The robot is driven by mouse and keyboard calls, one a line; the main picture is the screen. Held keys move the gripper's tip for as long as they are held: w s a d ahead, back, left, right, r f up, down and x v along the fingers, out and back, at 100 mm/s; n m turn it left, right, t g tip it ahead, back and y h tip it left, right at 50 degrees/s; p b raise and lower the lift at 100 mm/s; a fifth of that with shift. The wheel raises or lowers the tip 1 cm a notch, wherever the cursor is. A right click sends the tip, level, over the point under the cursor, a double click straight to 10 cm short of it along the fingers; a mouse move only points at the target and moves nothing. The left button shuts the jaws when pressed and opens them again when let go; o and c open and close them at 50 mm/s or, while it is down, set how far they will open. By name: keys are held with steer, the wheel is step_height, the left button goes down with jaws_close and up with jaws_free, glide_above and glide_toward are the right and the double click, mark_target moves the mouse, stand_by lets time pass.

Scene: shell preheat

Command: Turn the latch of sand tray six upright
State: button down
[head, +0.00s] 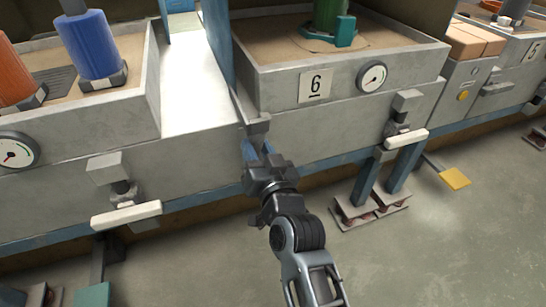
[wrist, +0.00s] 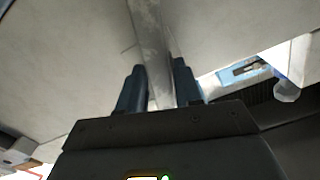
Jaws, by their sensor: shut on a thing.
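Sand tray six (head: 300,125) is a pale grey, sand-filled box with a number plate "6" (head: 316,86) and a dial on its front. A small grey latch block (head: 259,126) stands at its front left corner. My gripper (head: 267,170) is just below this block, at the tray's front. In the wrist view my gripper (wrist: 160,90) has its two dark fingers on either side of a pale grey bar (wrist: 150,40), and it is shut on this bar, which appears to be the latch handle. In the head view the gripper hides the handle, so its exact tilt is unclear.
Another latch with a white level handle (head: 407,138) is at tray six's right front. A neighbouring tray at left has a similar level white handle (head: 127,214). A yellow pedal (head: 454,179) sits low at right. The floor (head: 430,250) in front is clear.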

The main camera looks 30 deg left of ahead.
steer(key=shift+n+b, duration=0.6)
steer(key=shift+n, duration=1.4)
steer(key=c, duration=0.9)
jaws_free()
steer(key=shift+d, duration=0.1)
steer(key=shift+v, duration=3.85)
